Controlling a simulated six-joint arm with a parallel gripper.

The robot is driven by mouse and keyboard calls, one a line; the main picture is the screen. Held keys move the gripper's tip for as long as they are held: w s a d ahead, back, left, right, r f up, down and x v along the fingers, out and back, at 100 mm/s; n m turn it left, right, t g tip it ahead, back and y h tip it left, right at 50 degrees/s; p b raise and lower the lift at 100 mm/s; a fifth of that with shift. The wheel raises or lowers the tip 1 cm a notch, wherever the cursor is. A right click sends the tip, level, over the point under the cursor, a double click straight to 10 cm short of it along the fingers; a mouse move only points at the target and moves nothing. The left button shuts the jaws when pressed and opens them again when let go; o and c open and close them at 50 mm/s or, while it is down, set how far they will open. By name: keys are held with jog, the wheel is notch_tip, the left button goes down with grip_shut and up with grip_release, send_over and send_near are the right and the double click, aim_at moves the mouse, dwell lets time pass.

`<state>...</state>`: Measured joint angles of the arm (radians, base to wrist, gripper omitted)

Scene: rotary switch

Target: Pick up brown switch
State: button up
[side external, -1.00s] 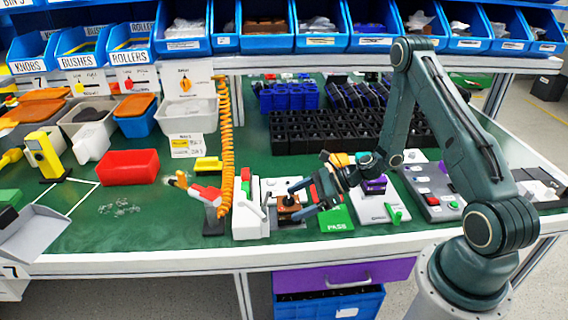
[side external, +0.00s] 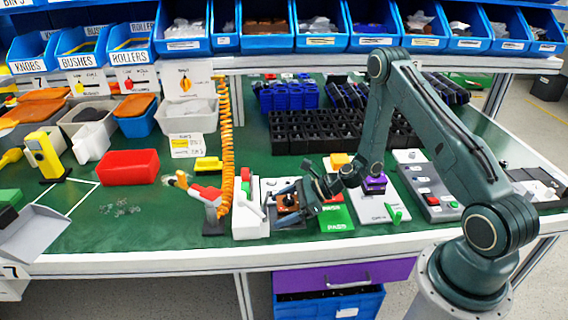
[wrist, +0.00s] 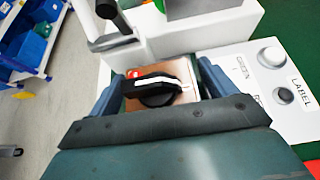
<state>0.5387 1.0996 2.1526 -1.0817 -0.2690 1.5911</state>
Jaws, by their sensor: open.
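The brown switch (wrist: 133,104) is a brown square block with a black rotary knob carrying a white mark on top. It sits in the white and grey fixture (wrist: 238,62). In the side view the brown switch (side external: 288,201) is partly hidden by my gripper (side external: 281,207). In the wrist view my gripper (wrist: 160,84) is open, with one blue-grey finger on the left and one on the right of the switch. The knob lies between the fingers. I cannot tell whether the fingers touch the block.
A white upright block with a black-handled lever (wrist: 113,22) stands close by the switch. The orange coiled hose (side external: 227,150) hangs to the left. A purple-topped fixture (side external: 376,185) stands to the right.

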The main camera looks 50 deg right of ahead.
jog(key=c, duration=1.2)
jog(key=shift+o, duration=0.2)
jog(key=shift+r, duration=0.15)
notch_tip(320, 180, up, 20)
dwell(0.8)
